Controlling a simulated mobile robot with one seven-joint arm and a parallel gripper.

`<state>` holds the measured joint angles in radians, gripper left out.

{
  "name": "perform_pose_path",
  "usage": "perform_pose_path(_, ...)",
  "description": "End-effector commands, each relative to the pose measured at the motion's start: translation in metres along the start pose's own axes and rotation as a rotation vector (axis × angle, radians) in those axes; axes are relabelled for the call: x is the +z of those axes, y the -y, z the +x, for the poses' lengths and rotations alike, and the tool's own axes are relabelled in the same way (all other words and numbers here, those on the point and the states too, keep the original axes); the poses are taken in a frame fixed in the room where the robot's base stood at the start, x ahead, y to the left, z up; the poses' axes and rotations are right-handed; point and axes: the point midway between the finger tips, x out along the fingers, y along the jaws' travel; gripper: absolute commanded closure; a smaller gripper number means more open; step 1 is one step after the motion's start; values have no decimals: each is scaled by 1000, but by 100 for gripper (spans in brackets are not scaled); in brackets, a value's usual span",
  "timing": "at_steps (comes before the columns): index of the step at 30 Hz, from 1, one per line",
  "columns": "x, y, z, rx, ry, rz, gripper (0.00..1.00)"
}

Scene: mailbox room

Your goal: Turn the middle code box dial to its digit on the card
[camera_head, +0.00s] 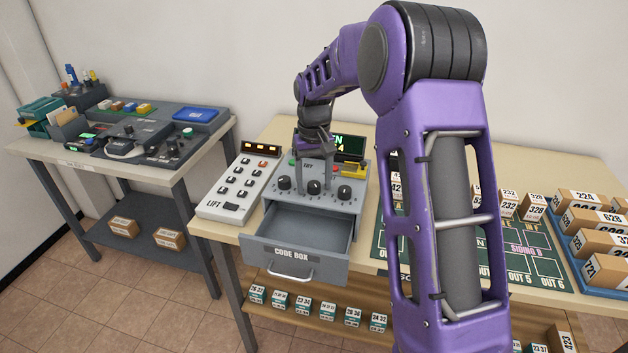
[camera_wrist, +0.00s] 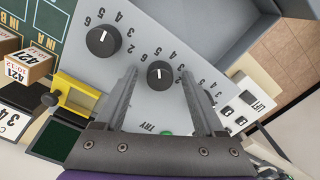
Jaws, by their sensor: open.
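The grey code box (camera_head: 262,226) stands on the table with three black dials on its sloped top. The middle dial (camera_head: 313,187) also shows in the wrist view (camera_wrist: 160,74), with digits around it; I cannot tell its setting surely. My gripper (camera_wrist: 160,76) is open and points down at the box, with one finger on each side of the middle dial. A gap shows between each finger and the dial. I cannot make out a digit card.
The code box drawer (camera_head: 292,255) is open and empty at the front. The LIFT keypad (camera_head: 238,187) is close on the left. A yellow piece (camera_wrist: 78,95) sits by the box edge, near a dark screen (camera_head: 349,146). Numbered parcels (camera_head: 592,220) fill the table's right.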

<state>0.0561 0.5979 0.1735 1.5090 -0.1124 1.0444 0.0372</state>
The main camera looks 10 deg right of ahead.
Motion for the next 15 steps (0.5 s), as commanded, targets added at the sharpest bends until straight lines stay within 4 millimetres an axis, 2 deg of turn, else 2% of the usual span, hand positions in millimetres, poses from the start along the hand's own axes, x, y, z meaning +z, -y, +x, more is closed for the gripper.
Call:
perform_pose_path(1, 0, 0, 0, 0, 0, 0, 29)
perform_pose_path(2, 0, 0, 0, 0, 0, 0, 34)
perform_pose_path(12, 0, 0, 0, 0, 0, 0, 95)
perform_pose_path(13, 0, 0, 0, 0, 0, 0, 100)
perform_pose_path(15, 0, 0, 0, 0, 0, 0, 100)
